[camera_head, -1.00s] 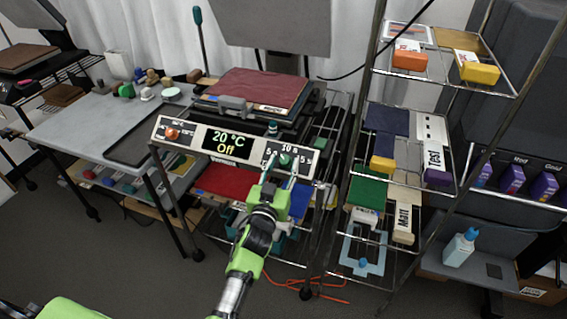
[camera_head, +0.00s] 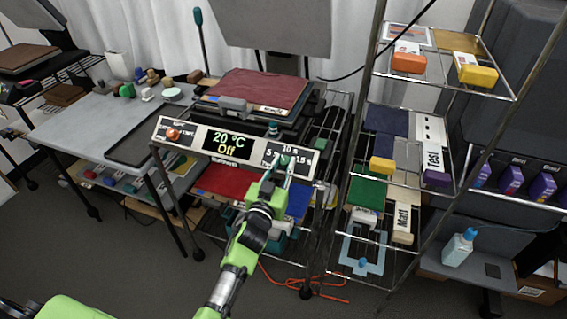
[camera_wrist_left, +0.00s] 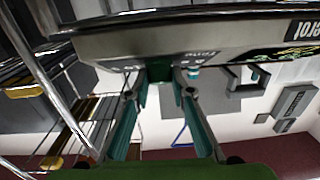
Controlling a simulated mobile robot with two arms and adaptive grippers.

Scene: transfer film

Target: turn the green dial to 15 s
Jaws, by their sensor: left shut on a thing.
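The green dial (camera_head: 283,160) sits at the panel's right end, among the marks 5 s, 10 s and 15 s. My left gripper (camera_head: 278,164) reaches up to it from below and is shut on it. In the left wrist view, the green dial (camera_wrist_left: 160,69) is between the two teal fingertips, against the panel's face. The gripper partly hides the dial and its marks, so I cannot tell where it points. My right gripper is not in view.
An orange knob (camera_head: 172,134) is at the panel's left end. A dark red sheet (camera_head: 262,88) lies on top of the press. A wire shelf with colored blocks (camera_head: 382,165) stands to the right. A grey table (camera_head: 75,128) stands to the left.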

